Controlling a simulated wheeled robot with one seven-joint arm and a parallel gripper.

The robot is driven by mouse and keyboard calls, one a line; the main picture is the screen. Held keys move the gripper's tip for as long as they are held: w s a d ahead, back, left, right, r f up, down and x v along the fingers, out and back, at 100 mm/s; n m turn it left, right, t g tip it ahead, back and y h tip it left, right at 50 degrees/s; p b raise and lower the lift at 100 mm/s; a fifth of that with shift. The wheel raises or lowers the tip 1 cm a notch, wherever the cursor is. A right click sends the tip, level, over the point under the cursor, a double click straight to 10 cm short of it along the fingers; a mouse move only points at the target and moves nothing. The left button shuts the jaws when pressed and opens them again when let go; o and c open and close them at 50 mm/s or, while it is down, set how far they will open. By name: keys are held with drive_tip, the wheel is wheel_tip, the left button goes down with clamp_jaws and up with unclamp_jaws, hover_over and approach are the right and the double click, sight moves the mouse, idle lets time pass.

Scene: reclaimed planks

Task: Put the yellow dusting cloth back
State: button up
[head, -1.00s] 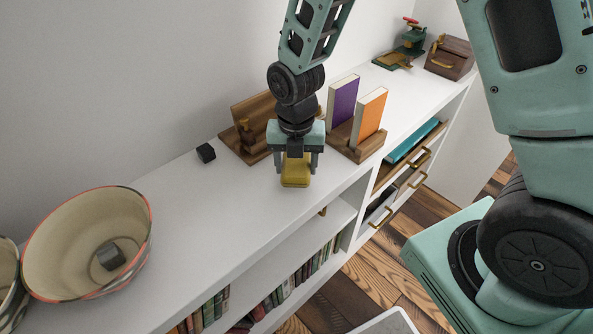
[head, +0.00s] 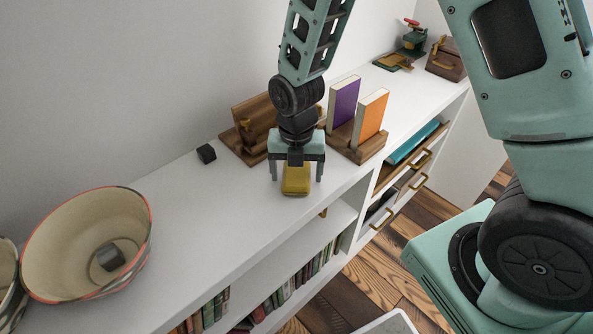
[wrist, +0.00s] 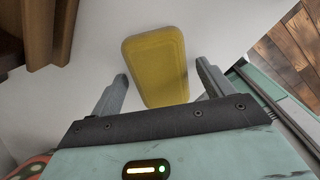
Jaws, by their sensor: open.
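The yellow dusting cloth (head: 296,180) lies as a small folded block on the white shelf top, near its front edge. It also shows in the wrist view (wrist: 157,64), lying just beyond and between the fingers. My gripper (head: 297,176) is open, pointing down over the cloth, with one finger on each side. In the wrist view both fingers (wrist: 162,82) are apart from the cloth, with gaps on both sides. In the head view the gripper hides the cloth's far end.
A wooden stand (head: 253,125) is behind my gripper, and a wooden rack with a purple book (head: 343,103) and an orange book (head: 370,117) is to its right. A black cube (head: 206,153) and a large bowl (head: 88,240) are left. A drawer holding a teal item (head: 412,143) stands open.

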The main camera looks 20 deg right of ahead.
sight(296, 172)
wheel_tip(296, 172, up, 11)
drive_tip(key=p, duration=0.2)
drive_tip(key=s+a+r+m, duration=0.3)
drive_tip(key=s+m, duration=0.7)
drive_tip(key=m, duration=0.1)
drive_tip(key=s+a+r+m, duration=0.3)
drive_tip(key=s+r+m, duration=0.1)
drive_tip(key=s+m, duration=0.6)
drive_tip(key=shift+a+r+m+y, duration=0.15)
drive_tip(key=shift+r+m+y, duration=0.15)
drive_tip(key=shift+m, duration=0.7)
